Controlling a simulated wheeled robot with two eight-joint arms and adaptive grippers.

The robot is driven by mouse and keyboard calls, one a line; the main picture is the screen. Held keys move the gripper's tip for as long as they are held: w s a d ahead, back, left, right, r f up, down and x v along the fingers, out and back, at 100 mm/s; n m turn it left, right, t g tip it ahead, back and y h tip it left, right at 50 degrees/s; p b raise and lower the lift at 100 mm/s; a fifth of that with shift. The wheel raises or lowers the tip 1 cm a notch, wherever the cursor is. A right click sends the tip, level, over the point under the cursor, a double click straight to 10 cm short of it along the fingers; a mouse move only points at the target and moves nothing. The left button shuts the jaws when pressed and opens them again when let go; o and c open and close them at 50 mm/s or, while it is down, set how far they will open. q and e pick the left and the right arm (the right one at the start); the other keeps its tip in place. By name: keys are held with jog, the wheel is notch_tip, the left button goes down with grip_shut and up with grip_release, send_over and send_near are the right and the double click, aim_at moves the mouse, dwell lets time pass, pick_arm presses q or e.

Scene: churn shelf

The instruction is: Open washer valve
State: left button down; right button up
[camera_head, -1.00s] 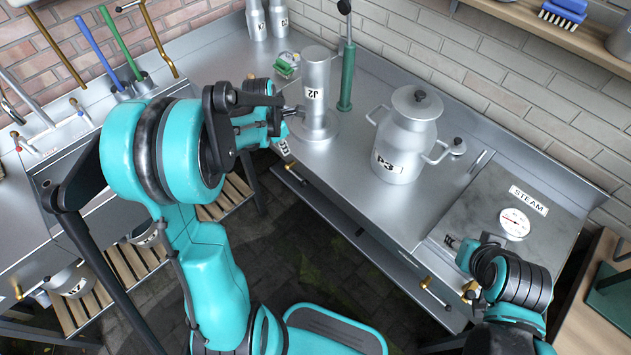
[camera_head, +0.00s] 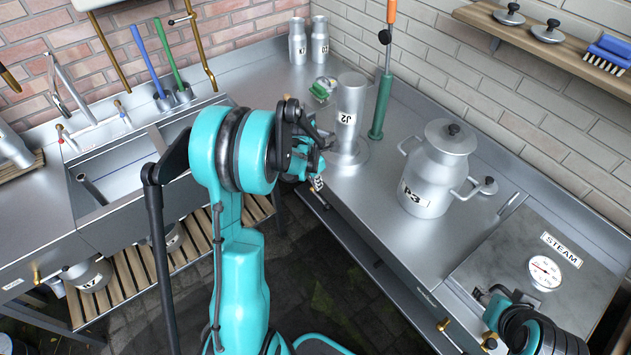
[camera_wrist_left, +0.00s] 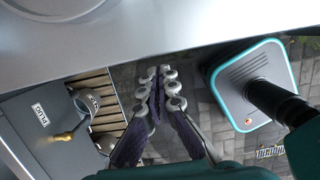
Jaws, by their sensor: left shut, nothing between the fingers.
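My left gripper (camera_head: 325,160) is at the counter's front edge, just in front of the tall metal cylinder marked J2 (camera_head: 350,105). In the left wrist view its fingers (camera_wrist_left: 164,78) are together and empty, below the counter edge. Brass valves (camera_head: 441,324) sit on the counter front at the right, and another (camera_head: 37,274) on the sink cabinet at the left. I cannot tell which is the washer valve. My right gripper (camera_head: 480,293) is by the STEAM panel, its fingers unclear.
A lidded metal churn (camera_head: 433,170) and a green-handled tool (camera_head: 381,105) stand on the counter (camera_head: 375,205). The STEAM panel (camera_head: 500,255) has a round gauge. A sink (camera_head: 120,175) is at the left, above a slatted shelf (camera_head: 140,275) with pails.

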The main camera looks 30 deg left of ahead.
aim_at(323, 203)
pick_arm(q)
jog(key=f+b, duration=0.1)
jog(key=f, duration=0.1)
jog(key=w+f+b, duration=0.1)
jog(key=f, duration=0.5)
jog(key=shift+w+d+f+b, duration=0.2)
jog(key=shift+w+d+b, duration=0.1)
jog(key=shift+b, duration=0.1)
jog(key=shift+s+d+f+b, duration=0.1)
jog(key=shift+d+f+b, duration=0.1)
jog(key=shift+f+b, duration=0.25)
jog(key=shift+s+d+f+b, duration=0.1)
jog(key=shift+d+f+b, duration=0.15)
jog(key=shift+f+b, duration=1.9)
jog(key=shift+f, duration=0.05)
jog(key=shift+a, duration=0.1)
